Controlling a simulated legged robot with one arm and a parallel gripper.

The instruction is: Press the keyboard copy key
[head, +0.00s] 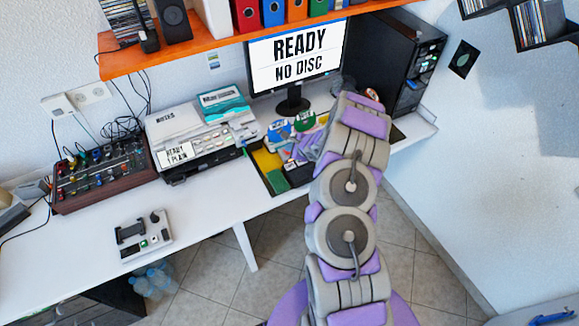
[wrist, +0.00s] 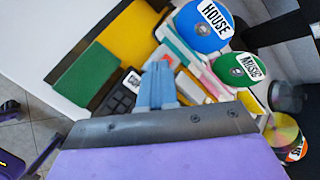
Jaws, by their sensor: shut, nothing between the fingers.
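A small black keypad (wrist: 120,98) with a few dark square keys shows in the wrist view, left of my fingers. The gripper body hides the lower part of the wrist view.
A green pad (wrist: 85,77) and a yellow pad (wrist: 133,33) lie left of the keypad. HOUSE (wrist: 205,25) and MUSIC (wrist: 241,69) discs stand to the right. A printer (head: 190,140), mixer (head: 103,175) and black computer tower (head: 392,65) flank the area. The desk's front left is mostly clear.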

